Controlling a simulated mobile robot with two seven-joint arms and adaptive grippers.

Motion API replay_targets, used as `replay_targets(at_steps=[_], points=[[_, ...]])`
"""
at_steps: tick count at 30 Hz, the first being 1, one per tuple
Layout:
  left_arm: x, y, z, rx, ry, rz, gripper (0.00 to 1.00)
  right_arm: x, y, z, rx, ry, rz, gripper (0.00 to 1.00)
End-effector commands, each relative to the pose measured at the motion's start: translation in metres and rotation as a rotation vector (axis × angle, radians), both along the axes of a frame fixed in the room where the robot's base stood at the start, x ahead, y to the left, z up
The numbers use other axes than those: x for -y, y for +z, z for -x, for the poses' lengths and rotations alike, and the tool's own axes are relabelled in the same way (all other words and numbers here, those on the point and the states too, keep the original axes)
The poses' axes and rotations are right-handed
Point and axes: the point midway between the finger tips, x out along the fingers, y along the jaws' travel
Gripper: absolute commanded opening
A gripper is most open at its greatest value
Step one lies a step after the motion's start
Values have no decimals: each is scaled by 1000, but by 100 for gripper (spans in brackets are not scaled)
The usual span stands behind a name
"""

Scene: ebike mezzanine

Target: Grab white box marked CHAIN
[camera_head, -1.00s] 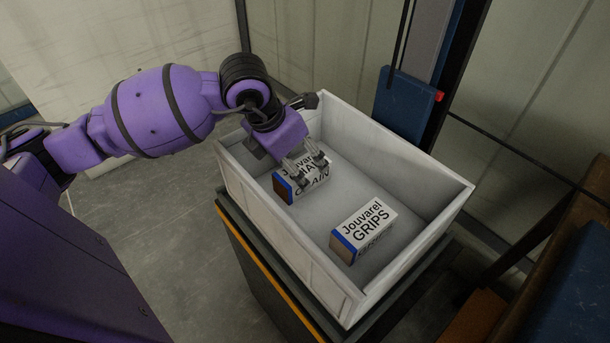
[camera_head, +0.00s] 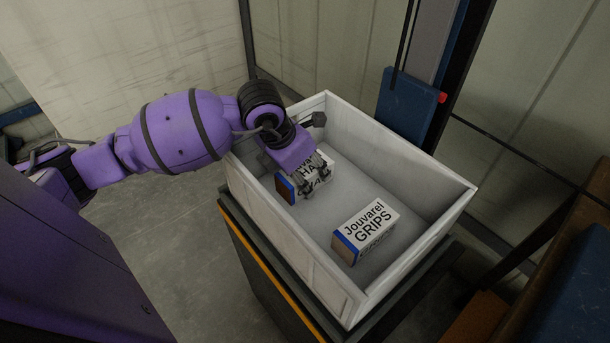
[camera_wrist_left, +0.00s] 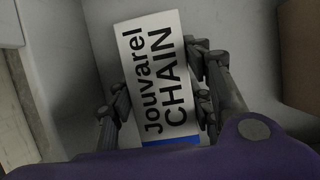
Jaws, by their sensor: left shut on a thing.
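The white CHAIN box (camera_head: 302,181), with a blue and brown end, sits inside the white crate (camera_head: 290,243), near its far-left end. My left gripper (camera_head: 318,184) reaches down into the crate and is shut on this box, partly covering its label. In the left wrist view the CHAIN box (camera_wrist_left: 158,75) lies between the two fingers (camera_wrist_left: 163,108), its lettering "Jouvarel CHAIN" readable. Whether the box touches the crate floor is hard to tell. My right gripper is not in view.
A second white box marked GRIPS (camera_head: 365,230) lies in the same crate, toward the near right. The crate rests on a dark stand with an orange edge (camera_head: 262,270). A blue panel on a post (camera_head: 408,104) stands behind. Crate walls surround the gripper.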

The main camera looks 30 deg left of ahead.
Motion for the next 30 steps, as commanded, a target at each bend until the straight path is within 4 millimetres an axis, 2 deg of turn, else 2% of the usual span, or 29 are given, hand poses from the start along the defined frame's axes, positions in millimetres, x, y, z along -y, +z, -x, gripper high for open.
replay_targets(at_steps=[1, 3, 10, 13, 21, 26, 30], points=[[0, 0, 0, 0, 0, 0, 19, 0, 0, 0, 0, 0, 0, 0], [0, 0, 0, 0, 0, 0, 10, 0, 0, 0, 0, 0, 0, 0], [0, 2, -1, 2, -1, -1, 10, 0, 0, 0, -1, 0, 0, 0], [0, 11, -1, 5, 0, -1, 10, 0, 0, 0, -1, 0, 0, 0], [0, 64, -2, 7, -1, -1, 10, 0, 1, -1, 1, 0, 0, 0], [0, 90, -1, 5, -1, -1, 10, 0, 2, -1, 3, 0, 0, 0], [0, 123, -2, 8, 0, -1, 10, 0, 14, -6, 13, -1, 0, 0]])
